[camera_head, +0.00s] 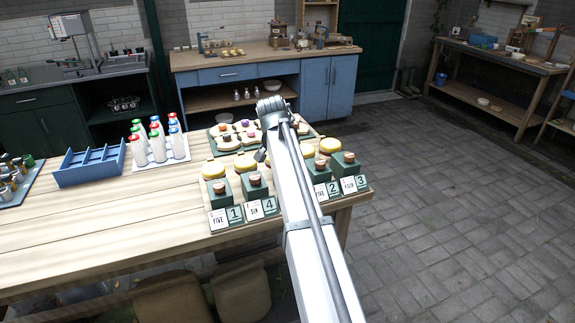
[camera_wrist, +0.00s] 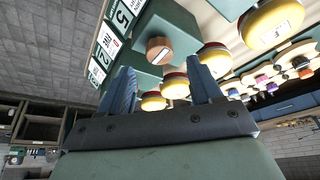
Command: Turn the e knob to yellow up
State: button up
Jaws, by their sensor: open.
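My gripper (camera_wrist: 161,66) is open in the wrist view, its two blue-grey fingers apart with nothing held between them. A round wooden knob (camera_wrist: 159,50) with a pale mark sits on a green block (camera_wrist: 150,25) just beyond the fingertips, roughly in line with the gap. In the head view, wooden-topped green blocks (camera_head: 255,186) stand in a row behind number cards (camera_head: 219,217). Behind them is a board (camera_head: 236,149) with small coloured knobs. I cannot read a letter e on any knob, nor see which way a yellow mark points. My arm hides the middle of the row.
Yellow-topped round pieces (camera_head: 245,162) stand close behind the blocks. White bottles with coloured caps (camera_head: 157,146) and a blue divided rack (camera_head: 90,166) stand left on the wooden table (camera_head: 120,235). The table's front left is clear. A blue cabinet (camera_head: 328,86) stands behind.

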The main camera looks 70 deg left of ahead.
jog(key=v, duration=0.9)
jog(key=shift+d+r, duration=0.1)
dwell(0.4)
